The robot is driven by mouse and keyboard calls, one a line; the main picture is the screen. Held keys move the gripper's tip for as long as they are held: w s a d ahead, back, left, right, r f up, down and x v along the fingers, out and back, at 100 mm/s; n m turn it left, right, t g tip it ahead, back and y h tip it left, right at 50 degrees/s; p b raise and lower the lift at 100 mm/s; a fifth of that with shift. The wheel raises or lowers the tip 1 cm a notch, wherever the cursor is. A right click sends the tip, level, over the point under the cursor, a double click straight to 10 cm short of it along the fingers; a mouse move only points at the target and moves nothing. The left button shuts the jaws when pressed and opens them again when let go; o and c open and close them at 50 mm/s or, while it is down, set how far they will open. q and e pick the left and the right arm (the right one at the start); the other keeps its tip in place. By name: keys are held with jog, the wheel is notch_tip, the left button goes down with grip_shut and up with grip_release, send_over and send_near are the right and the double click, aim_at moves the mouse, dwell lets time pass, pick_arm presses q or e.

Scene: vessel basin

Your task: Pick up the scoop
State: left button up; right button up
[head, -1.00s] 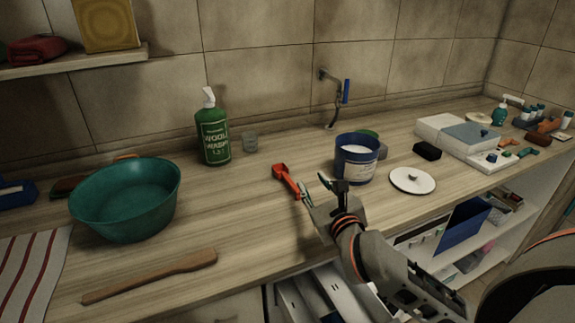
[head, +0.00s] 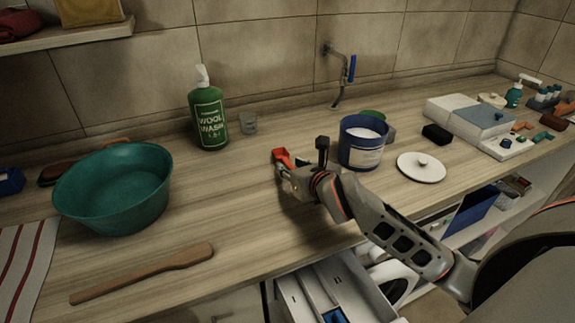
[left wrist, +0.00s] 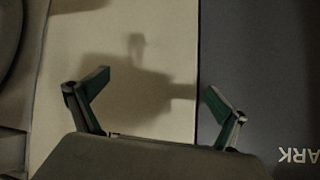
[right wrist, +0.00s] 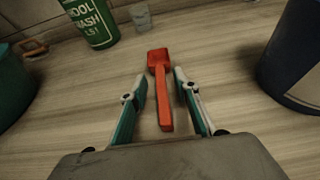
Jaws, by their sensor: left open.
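The red scoop (right wrist: 165,95) lies on the wooden counter, its square bowl pointing away from my right gripper (right wrist: 160,77) in the right wrist view. That gripper is open, with one finger on each side of the handle and gaps showing between. In the head view the scoop's bowl (head: 282,156) shows just beyond the right gripper (head: 287,172), which hides most of the handle. My left gripper (left wrist: 156,82) is open and empty in the left wrist view, over a pale panel beside a dark one with lettering.
A green wool wash bottle (head: 208,115) and a small glass (head: 248,123) stand behind. A teal basin (head: 115,195) and wooden paddle (head: 145,275) are left. An open drawer (head: 335,290) is below.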

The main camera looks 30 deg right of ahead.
aim_at(289, 165)
jog(key=shift+x, duration=0.85)
jog(key=shift+c, duration=0.5)
grip_shut()
notch_tip(289, 165, up, 20)
jog(key=p, duration=0.3)
